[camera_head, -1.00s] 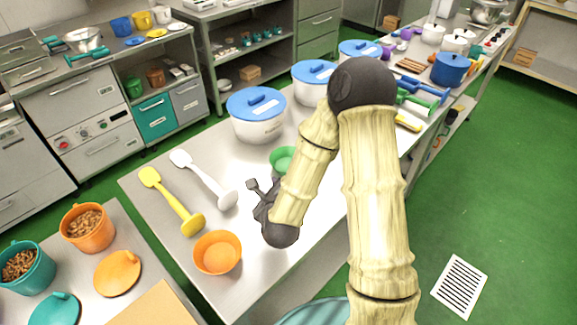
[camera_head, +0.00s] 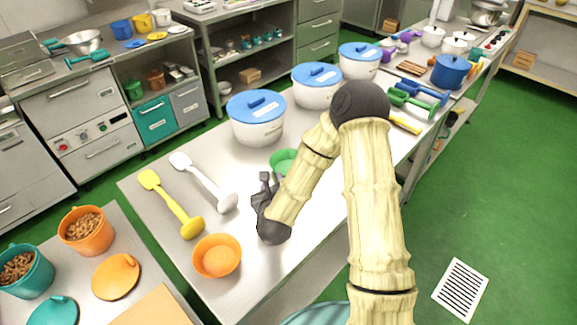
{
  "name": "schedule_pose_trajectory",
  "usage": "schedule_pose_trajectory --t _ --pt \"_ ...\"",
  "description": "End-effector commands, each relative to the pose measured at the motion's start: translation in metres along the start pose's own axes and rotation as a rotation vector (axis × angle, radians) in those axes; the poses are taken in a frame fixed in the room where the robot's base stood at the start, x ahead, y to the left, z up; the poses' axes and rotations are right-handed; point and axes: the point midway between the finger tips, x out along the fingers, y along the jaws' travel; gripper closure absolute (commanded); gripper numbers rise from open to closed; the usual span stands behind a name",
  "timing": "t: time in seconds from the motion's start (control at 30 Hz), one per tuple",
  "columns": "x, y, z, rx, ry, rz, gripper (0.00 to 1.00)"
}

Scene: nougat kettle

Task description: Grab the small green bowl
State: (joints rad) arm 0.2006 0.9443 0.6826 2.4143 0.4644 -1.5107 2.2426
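The small green bowl (camera_head: 281,160) stands on the steel table, partly hidden behind my forearm. My gripper (camera_head: 269,178) is just below and left of the bowl in the picture, with its dark fingers pointing up toward it. The gripper appears apart from the bowl. The fingers are small and dark, and I cannot tell how far apart they are.
An orange bowl (camera_head: 217,257) stands at the table's near edge. A white spoon (camera_head: 203,182) and a yellow spoon (camera_head: 171,205) lie to the left. White pots with blue lids (camera_head: 257,118) stand behind the green bowl. The steel table (camera_head: 150,215) is bare between them.

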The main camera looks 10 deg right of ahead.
Motion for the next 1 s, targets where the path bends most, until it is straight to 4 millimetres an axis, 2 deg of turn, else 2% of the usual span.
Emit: schedule_pose_trajectory --t 0.2,0.4,0.53,0.83,1.0 --pt "0.037 -0.001 0.002 0.0 0.001 -0.002 0.65" --pt "0.065 -0.002 0.001 0.001 0.002 -0.002 0.65" --pt "0.071 -0.002 0.0 0.0 0.002 -0.001 0.65" --pt "0.072 -0.001 0.0 0.0 0.001 -0.001 0.65" --pt "0.086 -0.003 0.001 -0.001 0.001 0.0 0.65"
